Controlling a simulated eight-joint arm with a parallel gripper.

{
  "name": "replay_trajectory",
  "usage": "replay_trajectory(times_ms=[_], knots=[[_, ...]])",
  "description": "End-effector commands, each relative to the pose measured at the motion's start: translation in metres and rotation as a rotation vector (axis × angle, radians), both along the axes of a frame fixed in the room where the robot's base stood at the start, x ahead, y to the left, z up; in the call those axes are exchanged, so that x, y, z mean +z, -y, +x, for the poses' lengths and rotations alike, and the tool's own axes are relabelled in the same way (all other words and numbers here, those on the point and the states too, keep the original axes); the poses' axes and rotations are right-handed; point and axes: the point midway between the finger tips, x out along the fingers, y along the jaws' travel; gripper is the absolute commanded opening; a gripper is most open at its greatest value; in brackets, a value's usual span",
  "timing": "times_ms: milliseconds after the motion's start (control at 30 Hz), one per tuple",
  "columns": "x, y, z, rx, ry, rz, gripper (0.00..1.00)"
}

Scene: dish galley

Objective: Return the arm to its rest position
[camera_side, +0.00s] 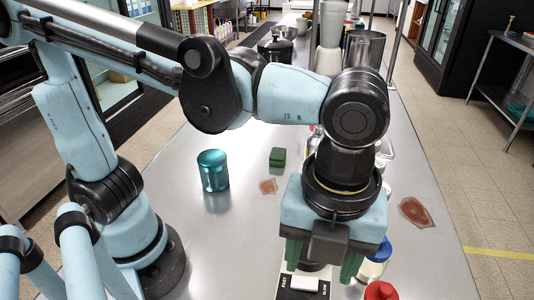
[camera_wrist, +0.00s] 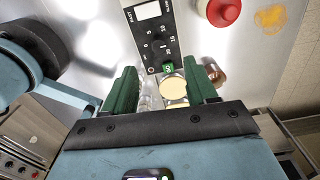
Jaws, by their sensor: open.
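My gripper (camera_side: 325,260) points down over the steel counter (camera_side: 235,240), above the right part of the work area. In the wrist view its two green fingers (camera_wrist: 162,92) stand wide apart. No object is held between them. Behind the fingers lies a dark control panel (camera_wrist: 152,38) with a numbered dial. My arm is stretched out from its base at the left to the gripper at the right. Part of the counter under the gripper is hidden in the side view.
A bottle with a blue cap (camera_side: 376,258) and a red cap (camera_side: 380,291) are close at the right. Brownish patches (camera_side: 415,212) lie on the counter. The counter's left middle is clear.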

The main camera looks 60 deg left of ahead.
Motion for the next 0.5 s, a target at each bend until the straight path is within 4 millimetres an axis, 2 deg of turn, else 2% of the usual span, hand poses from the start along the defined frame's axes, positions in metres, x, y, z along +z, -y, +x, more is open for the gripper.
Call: replay_trajectory(times_ms=[167,300,500], knots=[[-0.006,-0.054,0.04,0.54,0.083,-0.112,0.57],[-0.012,-0.109,0.068,1.071,0.157,-0.246,0.57],[-0.021,-0.186,0.088,1.77,0.242,-0.477,0.57]])
